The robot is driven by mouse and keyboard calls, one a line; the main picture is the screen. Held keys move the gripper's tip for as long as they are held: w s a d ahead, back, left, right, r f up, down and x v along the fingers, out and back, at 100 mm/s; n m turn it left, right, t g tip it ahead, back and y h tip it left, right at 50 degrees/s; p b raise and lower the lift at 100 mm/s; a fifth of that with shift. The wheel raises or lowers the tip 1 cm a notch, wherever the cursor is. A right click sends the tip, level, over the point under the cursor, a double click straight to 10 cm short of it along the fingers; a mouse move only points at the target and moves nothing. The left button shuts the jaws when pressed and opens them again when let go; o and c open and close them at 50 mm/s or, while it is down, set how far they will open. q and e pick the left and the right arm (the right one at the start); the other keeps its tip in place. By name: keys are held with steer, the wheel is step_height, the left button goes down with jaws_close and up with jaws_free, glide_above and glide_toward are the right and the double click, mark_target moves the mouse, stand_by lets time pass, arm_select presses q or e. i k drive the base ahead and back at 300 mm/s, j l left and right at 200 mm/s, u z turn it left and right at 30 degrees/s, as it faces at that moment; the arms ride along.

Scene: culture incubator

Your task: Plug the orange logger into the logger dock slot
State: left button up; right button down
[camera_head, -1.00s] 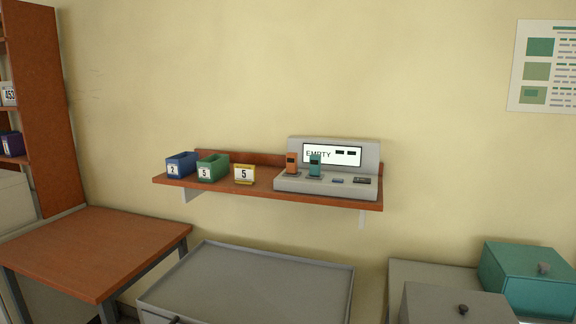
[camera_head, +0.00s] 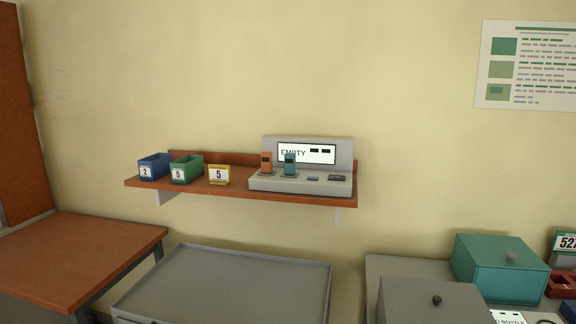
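The orange logger (camera_head: 266,162) stands upright at the left end of the grey logger dock (camera_head: 300,186) on the wall shelf. A teal logger (camera_head: 290,165) stands upright beside it on the right. The dock's screen (camera_head: 321,153) reads "EMPTY" with two dark blocks beside the word. Two small dark or bluish spots (camera_head: 313,179) lie on the dock's top to the right of the loggers; I cannot tell which is a slot. Neither of my grippers is in view.
A blue bin (camera_head: 153,166), a green bin (camera_head: 187,169) and a yellow number card (camera_head: 219,175) stand left of the dock on the shelf. Below are a brown table (camera_head: 75,250), an empty grey-topped cart (camera_head: 225,285) and a teal box (camera_head: 500,268).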

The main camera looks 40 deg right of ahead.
mark_target(266, 157)
steer(key=z, duration=1.45)
steer(key=i+j+z, duration=0.1)
steer(key=j, duration=0.25)
steer(key=i+j+z, duration=0.25)
steer(key=i+j, duration=0.15)
steer(key=j, duration=0.35)
steer(key=i+j+z, duration=0.1)
steer(key=j, duration=0.3)
steer(key=i+j+z, duration=0.1)
steer(key=j, duration=0.3)
steer(key=i, duration=0.1)
